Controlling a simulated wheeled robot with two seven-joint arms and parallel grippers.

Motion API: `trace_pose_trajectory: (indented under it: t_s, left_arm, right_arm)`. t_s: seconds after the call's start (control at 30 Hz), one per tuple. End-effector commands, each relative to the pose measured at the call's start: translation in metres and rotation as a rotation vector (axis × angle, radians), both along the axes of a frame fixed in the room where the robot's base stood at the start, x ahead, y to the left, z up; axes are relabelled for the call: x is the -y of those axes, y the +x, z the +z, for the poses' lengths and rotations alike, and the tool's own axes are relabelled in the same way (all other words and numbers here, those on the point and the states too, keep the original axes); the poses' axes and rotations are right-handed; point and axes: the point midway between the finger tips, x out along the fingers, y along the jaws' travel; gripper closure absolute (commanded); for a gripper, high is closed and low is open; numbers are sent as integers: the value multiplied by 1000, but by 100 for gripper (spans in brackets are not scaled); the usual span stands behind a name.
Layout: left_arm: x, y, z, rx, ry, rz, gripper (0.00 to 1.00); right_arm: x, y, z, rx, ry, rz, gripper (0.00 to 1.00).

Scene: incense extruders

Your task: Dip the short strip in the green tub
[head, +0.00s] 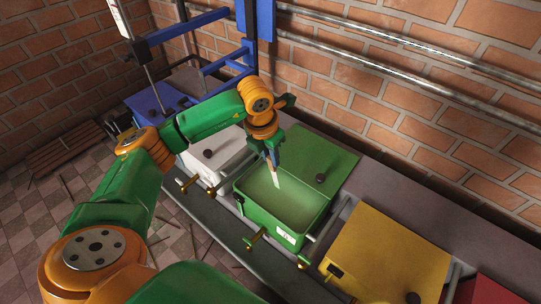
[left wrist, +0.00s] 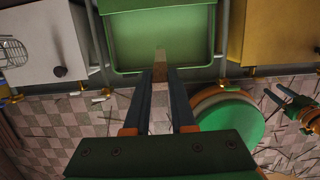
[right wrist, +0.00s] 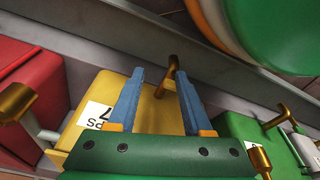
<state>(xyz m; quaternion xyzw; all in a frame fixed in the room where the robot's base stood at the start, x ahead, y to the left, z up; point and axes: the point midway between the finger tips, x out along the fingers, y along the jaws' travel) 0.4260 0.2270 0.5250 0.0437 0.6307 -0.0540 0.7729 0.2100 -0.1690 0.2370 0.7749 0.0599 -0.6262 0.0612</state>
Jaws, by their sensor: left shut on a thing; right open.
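The green tub (head: 262,221) stands open in the middle of the head view, its green lid panel (head: 325,155) with a dark knob behind the opening. My left gripper (head: 273,158) is over the opening, pointing down, shut on the short strip (head: 276,180). The strip's pale lower end hangs over the tub's green interior; I cannot tell whether it touches what is inside. In the left wrist view the strip (left wrist: 160,64) sticks out between the fingers towards the green tub (left wrist: 111,40). My right gripper (right wrist: 161,76) is open and empty, above the yellow tub (right wrist: 100,87).
A white tub (head: 220,150) and a blue one (head: 155,105) stand left of the green tub. The yellow tub (head: 385,255) stands right, then a red one (head: 490,290). Brass-ended handles (head: 255,240) jut out in front. Metal pipes (head: 400,55) run along the brick wall.

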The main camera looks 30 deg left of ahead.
Motion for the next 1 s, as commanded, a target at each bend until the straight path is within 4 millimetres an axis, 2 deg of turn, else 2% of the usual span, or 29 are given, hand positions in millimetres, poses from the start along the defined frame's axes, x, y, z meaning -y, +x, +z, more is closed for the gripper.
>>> trace_pose_trajectory:
  t_s: [0.03,0.23,0.5,0.6,1.0]
  left_arm:
    - [0,0,9,0,0,0,100]
    - [0,0,25,0,0,0,100]
    - [0,0,65,1,1,0,100]
    - [0,0,75,1,0,0,100]
    - [0,0,75,0,0,0,100]
  right_arm:
    - [1,-6,-1,-10,-3,1,50]
    - [7,-27,-19,-28,-10,6,50]
    - [29,-53,-15,-32,-41,6,50]
    - [37,-61,-14,-32,-50,6,50]
    - [40,-66,-18,-30,-54,5,50]
